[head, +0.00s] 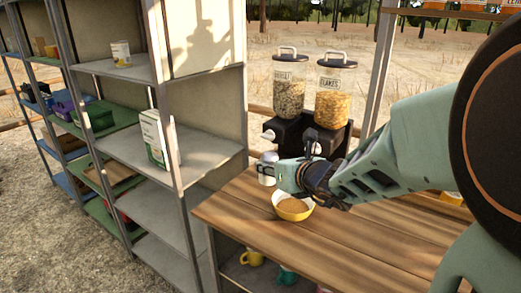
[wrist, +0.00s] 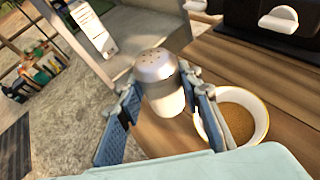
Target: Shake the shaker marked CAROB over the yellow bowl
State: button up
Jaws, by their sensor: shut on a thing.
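My gripper (head: 274,174) is shut on a small shaker (head: 266,169). In the wrist view the shaker (wrist: 160,86) stands between the two blue fingers (wrist: 165,112). It has a silver domed lid with holes and a pale body. It looks roughly upright, with the lid up. No CAROB marking can be read on it. The yellow bowl (head: 294,210) rests on the wooden counter just below my gripper. In the wrist view the bowl (wrist: 260,128) is right of the shaker, and brown contents show inside. The shaker is above and beside the bowl.
Two cereal dispensers (head: 289,86) (head: 334,95) stand at the back of the wooden counter (head: 400,235). A metal shelf unit (head: 120,145) stands left, with a white and green carton (head: 154,138) on it. Mugs (head: 252,257) sit under the counter. The counter front is clear.

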jog(key=m+p, duration=0.1)
jog(key=p, duration=0.1)
jog(key=d+f+m+y+p, duration=0.1)
jog(key=p, duration=0.1)
jog(key=m+y+p, duration=0.1)
jog(key=p, duration=0.1)
jog(key=shift+w+d+f+g, duration=0.15)
jog(key=shift+w+f+g, duration=0.1)
jog(key=shift+f+g, duration=0.05)
jog(key=w+d+f+m+t+y+p, duration=0.1)
jog(key=d+f+m+y+p, duration=0.1)
jog(key=m, duration=0.5)
jog(key=w+d+f+m+t+y+p, duration=0.1)
jog(key=d+f+m+y+p, duration=0.1)
jog(key=m, duration=0.6)
jog(key=f+y+p, duration=0.1)
jog(key=y, duration=0.1)
jog(key=shift+d+y, duration=0.15)
jog(key=shift+y, duration=0.25)
jog(key=shift+f, duration=0.1)
notch_tip(320, 180, up, 5)
jog(key=p, duration=0.4)
jog(key=shift+p, duration=0.3)
